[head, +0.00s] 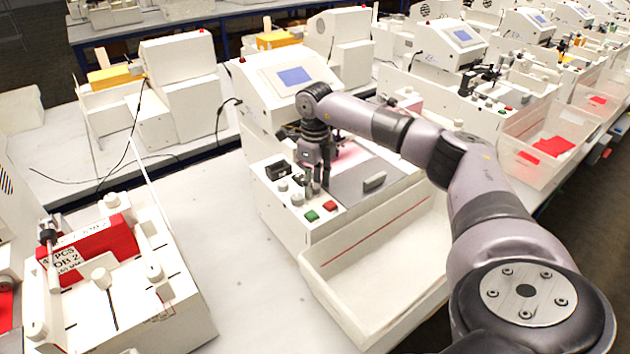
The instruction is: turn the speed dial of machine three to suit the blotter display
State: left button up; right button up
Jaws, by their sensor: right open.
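The white machine (262,100) in front of me has a small blue screen (295,76), whose text is too small to read. Its front panel carries white knobs, one at the near side (297,199) and one behind it (283,185). My right gripper (317,187) points down over this panel, open, with its fingers just right of the knobs. I cannot tell whether a finger touches a knob. No number marking this machine as three is readable, and I cannot tell which knob is the speed dial. My left gripper is out of view.
A green button (311,216) and a red button (330,206) sit in front of the knobs, a black switch (278,170) behind. An empty white tray (375,275) adjoins the machine. Another machine (165,290) with a red block stands left. Bare table (215,220) lies between.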

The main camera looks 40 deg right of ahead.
grip_shut()
dwell(0.6)
